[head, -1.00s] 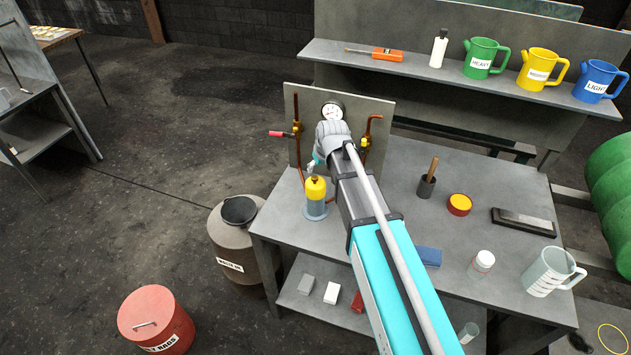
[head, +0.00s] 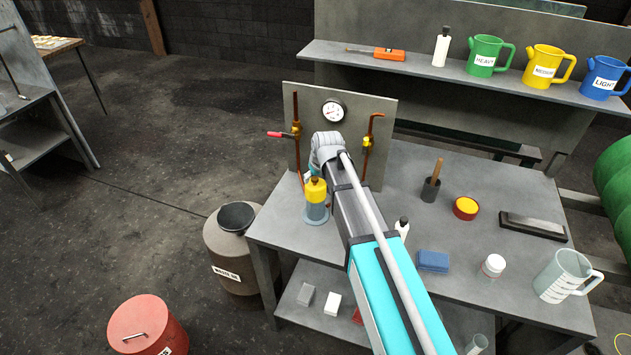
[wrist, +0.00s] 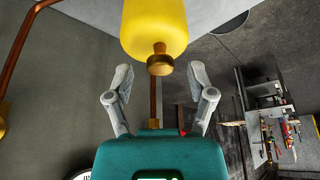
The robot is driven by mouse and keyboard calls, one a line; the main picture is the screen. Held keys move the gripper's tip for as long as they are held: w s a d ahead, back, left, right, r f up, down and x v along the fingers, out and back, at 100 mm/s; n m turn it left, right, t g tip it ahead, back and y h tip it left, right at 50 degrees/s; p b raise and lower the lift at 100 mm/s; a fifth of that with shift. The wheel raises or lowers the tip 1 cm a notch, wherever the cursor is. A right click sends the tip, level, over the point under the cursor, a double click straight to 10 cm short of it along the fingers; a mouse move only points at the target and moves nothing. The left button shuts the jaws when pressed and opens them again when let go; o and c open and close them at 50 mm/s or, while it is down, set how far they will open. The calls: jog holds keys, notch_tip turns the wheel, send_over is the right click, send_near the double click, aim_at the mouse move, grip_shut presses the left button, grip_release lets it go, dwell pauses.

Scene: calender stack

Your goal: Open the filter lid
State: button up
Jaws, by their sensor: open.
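The filter stands at the left side of the bench, with a yellow lid (head: 315,190) on a clear blue-grey bowl (head: 316,212). In the wrist view the yellow lid (wrist: 155,25) is close, and its brass knob (wrist: 160,62) points toward my gripper. My gripper (wrist: 160,75) is open, with one finger on each side of the knob's line. No contact between fingers and knob is visible. In the head view my arm's end is just behind and above the lid, and my wrist hides most of the gripper.
Behind the filter stands a panel (head: 345,100) with a gauge (head: 333,112), copper pipes and a red-handled valve (head: 280,134). A bin (head: 232,250) with a dark funnel stands left of the bench. A brush pot (head: 430,190) and a yellow-topped tin (head: 465,208) stand on the right.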

jog(key=shift+f, duration=0.15)
grip_shut()
dwell(0.4)
